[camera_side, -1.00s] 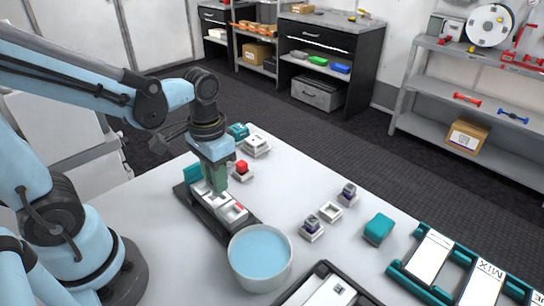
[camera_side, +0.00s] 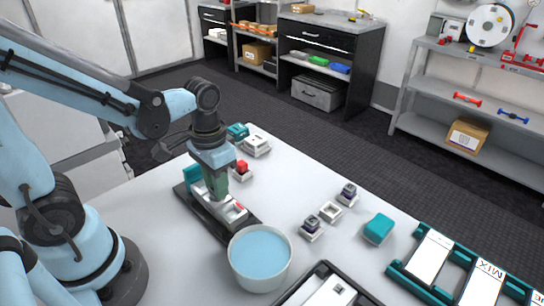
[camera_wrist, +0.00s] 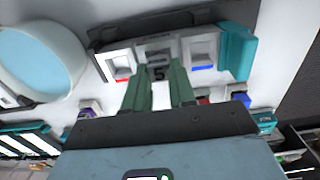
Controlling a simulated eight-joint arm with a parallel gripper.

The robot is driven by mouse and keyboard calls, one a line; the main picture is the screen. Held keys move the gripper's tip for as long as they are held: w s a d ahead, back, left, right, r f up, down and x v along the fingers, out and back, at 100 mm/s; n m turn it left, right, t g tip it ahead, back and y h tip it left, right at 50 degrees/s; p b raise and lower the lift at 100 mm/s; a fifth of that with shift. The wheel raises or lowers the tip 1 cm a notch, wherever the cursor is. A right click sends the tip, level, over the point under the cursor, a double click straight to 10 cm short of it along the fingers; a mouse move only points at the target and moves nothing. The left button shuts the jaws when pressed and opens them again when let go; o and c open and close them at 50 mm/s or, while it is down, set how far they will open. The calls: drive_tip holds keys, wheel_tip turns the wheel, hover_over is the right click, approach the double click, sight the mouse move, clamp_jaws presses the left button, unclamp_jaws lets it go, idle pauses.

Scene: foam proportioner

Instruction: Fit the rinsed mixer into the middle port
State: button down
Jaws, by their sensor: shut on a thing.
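The proportioner block is a dark base with a row of white ports (camera_side: 229,207) and a teal end piece (camera_side: 194,173). It also shows in the wrist view, with a red-marked port (camera_wrist: 121,66) on the left and a blue-marked port (camera_wrist: 201,52) on the right. My gripper (camera_side: 216,192) points down over the middle of the row. In the wrist view its green fingers (camera_wrist: 160,90) are shut on a small grey piece marked "5" (camera_wrist: 158,73), apparently the mixer, at the middle port. The fingers hide most of it, so I cannot tell how deep it sits.
A white bowl of blue liquid (camera_side: 233,262) stands close to the block's front end. A red-topped block (camera_side: 242,170) is just behind. Small white holders (camera_side: 330,212), a teal block (camera_side: 379,228), a dark tray (camera_side: 291,296) and a teal card rack (camera_side: 457,280) lie to the right.

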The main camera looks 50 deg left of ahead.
drive_tip(key=shift+f, duration=0.25)
drive_tip(key=shift+c, duration=2.3)
unclamp_jaws()
drive_tip(key=shift+r, duration=0.1)
drive_tip(key=shift+r, duration=3.95)
drive_tip(key=w+t, duration=0.1)
drive_tip(key=t, duration=0.3)
drive_tip(key=w+t, duration=0.1)
drive_tip(key=t, duration=0.2)
drive_tip(key=shift+w+r, duration=0.25)
drive_tip(key=shift+w, duration=0.05)
